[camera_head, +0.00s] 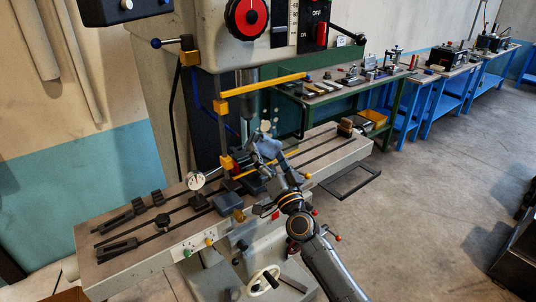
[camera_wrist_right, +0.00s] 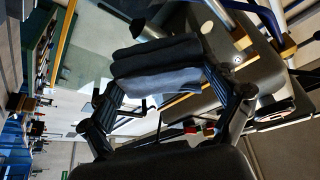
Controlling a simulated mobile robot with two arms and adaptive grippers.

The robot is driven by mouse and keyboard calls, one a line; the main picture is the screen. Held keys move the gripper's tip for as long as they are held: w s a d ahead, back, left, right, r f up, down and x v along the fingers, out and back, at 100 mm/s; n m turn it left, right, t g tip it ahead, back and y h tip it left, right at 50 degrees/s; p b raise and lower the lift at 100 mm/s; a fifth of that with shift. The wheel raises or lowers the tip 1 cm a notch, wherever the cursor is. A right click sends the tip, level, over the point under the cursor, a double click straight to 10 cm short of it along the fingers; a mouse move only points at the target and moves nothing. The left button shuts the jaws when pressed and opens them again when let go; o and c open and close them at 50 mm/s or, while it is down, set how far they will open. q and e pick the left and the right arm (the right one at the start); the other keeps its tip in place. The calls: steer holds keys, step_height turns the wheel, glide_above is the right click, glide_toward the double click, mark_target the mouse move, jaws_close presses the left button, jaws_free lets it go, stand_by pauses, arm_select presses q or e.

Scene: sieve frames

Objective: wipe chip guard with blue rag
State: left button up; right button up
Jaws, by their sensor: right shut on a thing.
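The chip guard (camera_head: 262,86) stands at the machine's spindle in the head view, with yellow bars at its top and bottom and what looks like a clear panel between them. In the right wrist view a yellow edge (camera_wrist_right: 65,36) and a pale see-through panel show behind the rag. My right gripper (camera_head: 270,153) is in front of the guard, shut on the folded blue rag (camera_wrist_right: 157,66). The rag shows as a small blue-grey patch in the head view (camera_head: 268,147). I cannot tell whether it touches the panel. My left gripper is not in view.
The slotted machine table (camera_head: 150,243) runs below the guard, with a dial gauge (camera_head: 196,181), clamps and a brush (camera_head: 345,127) on it. The machine head (camera_head: 205,40) is above. Benches with tools (camera_head: 350,78) stand behind; open floor lies to the right.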

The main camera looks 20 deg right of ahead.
steer(key=shift+w+a+b, duration=0.3)
steer(key=shift+w+b, duration=0.05)
steer(key=shift+w, duration=0.5)
stand_by(0.3)
